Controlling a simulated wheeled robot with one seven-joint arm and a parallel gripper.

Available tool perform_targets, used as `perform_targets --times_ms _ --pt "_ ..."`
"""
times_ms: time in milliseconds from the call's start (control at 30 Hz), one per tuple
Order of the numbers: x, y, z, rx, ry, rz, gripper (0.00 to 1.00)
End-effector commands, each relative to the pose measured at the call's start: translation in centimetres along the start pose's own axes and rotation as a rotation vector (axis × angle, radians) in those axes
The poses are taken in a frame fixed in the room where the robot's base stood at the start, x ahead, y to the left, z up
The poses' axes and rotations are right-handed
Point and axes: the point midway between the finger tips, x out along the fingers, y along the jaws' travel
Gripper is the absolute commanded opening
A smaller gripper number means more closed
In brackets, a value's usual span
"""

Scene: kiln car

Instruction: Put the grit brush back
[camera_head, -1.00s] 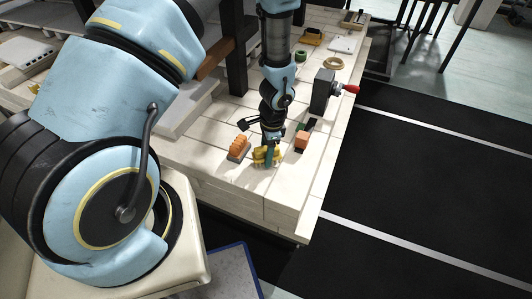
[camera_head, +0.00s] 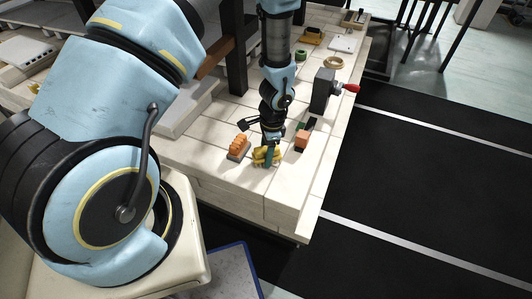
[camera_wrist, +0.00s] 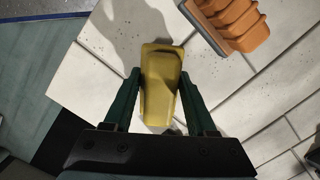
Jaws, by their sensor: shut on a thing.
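My gripper (camera_head: 267,155) points down near the front end of the pale brick deck (camera_head: 283,203). Its green fingers (camera_wrist: 158,100) are shut on the sides of a yellow block-like thing (camera_wrist: 159,85), which also shows in the head view (camera_head: 259,158). Its far end sticks out past the fingertips. It is low over the deck; I cannot tell whether it touches. An orange ridged thing on a grey base (camera_head: 237,147) lies just left of it, and at the upper right in the wrist view (camera_wrist: 232,22). I cannot tell for sure which one is the grit brush.
An orange block (camera_head: 302,140) lies right of my gripper. Behind it stands a dark grey device with a red knob (camera_head: 323,90). A tan ring (camera_head: 333,63) and a green ring (camera_head: 301,55) lie farther back. A dark post (camera_head: 235,48) rises at the left. The deck's front corner is bare.

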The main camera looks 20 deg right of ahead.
Motion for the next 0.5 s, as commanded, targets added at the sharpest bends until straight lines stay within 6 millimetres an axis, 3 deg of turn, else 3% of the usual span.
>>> perform_targets --times_ms 500 --pt "0.64 -0.01 -0.09 0.000 0.000 0.000 0.12"
